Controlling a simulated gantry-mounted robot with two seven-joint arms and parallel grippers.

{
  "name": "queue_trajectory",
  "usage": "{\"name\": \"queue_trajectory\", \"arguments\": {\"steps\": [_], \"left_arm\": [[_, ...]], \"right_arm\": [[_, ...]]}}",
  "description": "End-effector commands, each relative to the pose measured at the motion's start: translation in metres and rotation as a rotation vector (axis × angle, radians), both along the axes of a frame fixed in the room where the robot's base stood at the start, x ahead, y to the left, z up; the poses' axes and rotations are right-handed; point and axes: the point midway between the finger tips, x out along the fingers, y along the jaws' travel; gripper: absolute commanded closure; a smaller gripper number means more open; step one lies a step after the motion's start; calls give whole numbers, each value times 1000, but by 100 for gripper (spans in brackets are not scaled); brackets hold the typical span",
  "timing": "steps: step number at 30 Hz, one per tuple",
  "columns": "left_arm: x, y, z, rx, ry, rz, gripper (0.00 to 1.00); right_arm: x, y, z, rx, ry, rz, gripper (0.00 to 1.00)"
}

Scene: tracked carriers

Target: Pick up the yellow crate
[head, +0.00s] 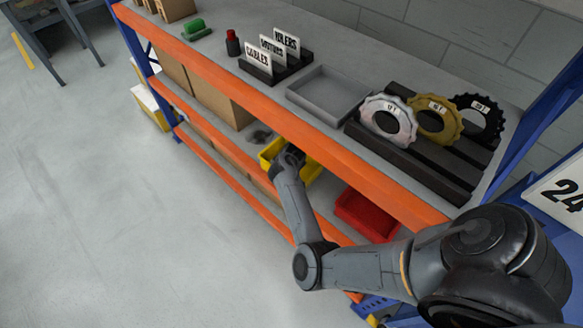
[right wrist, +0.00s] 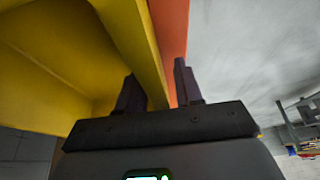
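The yellow crate (head: 268,153) sits on the shelf level below the top, behind the front orange beam. My right arm reaches in from the right, and my right gripper (head: 291,157) is at the crate, largely hiding its middle. In the right wrist view the crate's yellow wall (right wrist: 135,40) runs between the two fingers of my right gripper (right wrist: 158,88). One finger is on the crate's inner side, the other outside. A gap with orange showing lies between the wall and the outer finger, so the gripper looks open. My left gripper is not in view.
The orange beam (head: 240,95) runs above the crate along the shelf front. A red bin (head: 367,216) stands right of the crate, and cardboard boxes (head: 215,98) stand left. The top shelf holds a grey tray (head: 325,92) and gears (head: 388,118). Open floor lies left.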

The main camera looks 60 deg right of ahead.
Motion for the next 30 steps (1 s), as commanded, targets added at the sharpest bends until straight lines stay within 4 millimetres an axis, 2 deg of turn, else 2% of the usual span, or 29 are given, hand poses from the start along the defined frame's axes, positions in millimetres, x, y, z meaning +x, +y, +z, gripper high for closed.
{"name": "queue_trajectory", "arguments": {"steps": [10, 15, 17, 30], "left_arm": [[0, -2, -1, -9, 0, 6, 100], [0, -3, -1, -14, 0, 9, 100], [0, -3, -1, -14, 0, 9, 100], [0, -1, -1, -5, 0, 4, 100]], "right_arm": [[2, 0, -2, -1, -1, 0, 66], [1, 0, -3, -1, 0, 0, 92], [1, 0, -3, -1, 0, 0, 100], [2, -1, -1, -1, -2, 0, 100]]}}
